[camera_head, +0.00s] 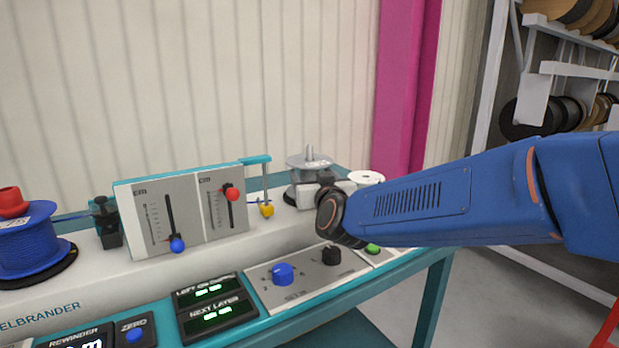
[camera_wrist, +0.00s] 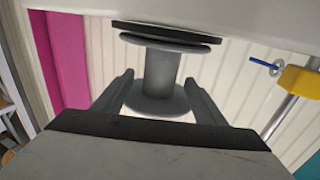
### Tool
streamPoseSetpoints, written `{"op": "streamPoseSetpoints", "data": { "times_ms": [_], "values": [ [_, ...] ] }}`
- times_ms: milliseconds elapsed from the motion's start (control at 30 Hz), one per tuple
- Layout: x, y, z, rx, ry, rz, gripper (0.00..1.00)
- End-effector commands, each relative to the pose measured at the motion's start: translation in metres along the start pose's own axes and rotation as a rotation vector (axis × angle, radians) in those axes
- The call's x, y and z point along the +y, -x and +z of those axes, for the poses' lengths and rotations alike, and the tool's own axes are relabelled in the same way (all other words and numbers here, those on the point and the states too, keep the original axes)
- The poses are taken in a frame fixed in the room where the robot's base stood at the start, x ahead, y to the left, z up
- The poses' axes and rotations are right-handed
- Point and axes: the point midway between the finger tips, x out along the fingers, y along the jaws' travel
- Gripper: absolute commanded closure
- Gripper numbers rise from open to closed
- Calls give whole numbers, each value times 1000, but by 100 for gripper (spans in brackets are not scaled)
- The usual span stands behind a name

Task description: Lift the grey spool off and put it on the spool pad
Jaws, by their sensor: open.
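The grey spool (camera_head: 309,160) stands upright at the back right of the machine, with a thin post rising from its top. In the wrist view, which looks upside down, its grey core and two flanges (camera_wrist: 161,68) show between my fingers. My gripper (camera_wrist: 158,78) is open, with one finger on each side of the core; I cannot tell whether either touches it. In the head view my gripper (camera_head: 322,189) hides the lower front of the spool. I cannot make out the spool pad for certain.
A blue spool (camera_head: 32,245) with a red knob sits at the far left. A slider panel (camera_head: 180,217) and a yellow-knobbed post (camera_head: 267,209) stand left of the grey spool. A white round object (camera_head: 367,177) lies to its right. Control knobs (camera_head: 283,273) line the front.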

Motion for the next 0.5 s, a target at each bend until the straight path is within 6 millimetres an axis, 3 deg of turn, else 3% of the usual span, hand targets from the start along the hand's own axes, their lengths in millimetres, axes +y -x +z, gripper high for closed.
{"op": "streamPoseSetpoints", "data": {
  "times_ms": [200, 467, 500],
  "values": [
    [1, -28, 2, -1, 1, 1, 35],
    [0, -33, 2, 0, 0, 0, 35],
    [0, -33, 2, 0, 0, 0, 40]
  ]
}}
